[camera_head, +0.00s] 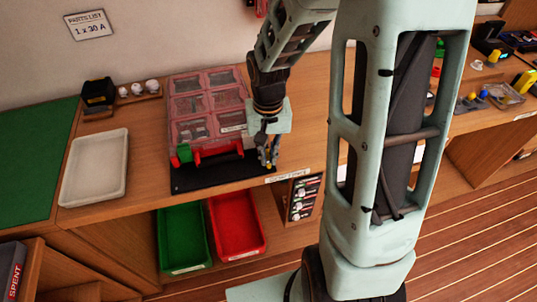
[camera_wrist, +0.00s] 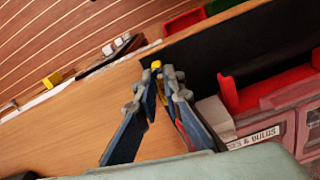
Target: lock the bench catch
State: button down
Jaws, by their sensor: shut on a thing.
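My gripper (camera_head: 268,155) is low at the right front corner of a clear-lidded, red-framed parts case (camera_head: 208,78) on the bench. In the wrist view my gripper (camera_wrist: 163,76) has its fingertips close together, shut on a small yellow piece (camera_wrist: 156,64) that shows at the tips. The piece looks like part of the bench catch, but the fingers hide most of it, and I cannot tell the catch's position.
A dark mat (camera_head: 205,179) lies under the case front. A pale tray (camera_head: 95,167) stands to the left. Green (camera_head: 183,238) and red (camera_head: 236,225) bins sit below the bench edge. A small rack (camera_head: 303,198) stands beside them. My arm covers the right middle.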

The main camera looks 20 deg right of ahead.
aim_at(268, 159)
jog(key=shift+n, duration=1.1)
jog(key=c, duration=2)
grip_release()
jog(key=shift+c, duration=0.2)
jog(key=shift+r, duration=0.15)
notch_tip(268, 159, up, 12)
jog(key=shift+a, duration=0.1)
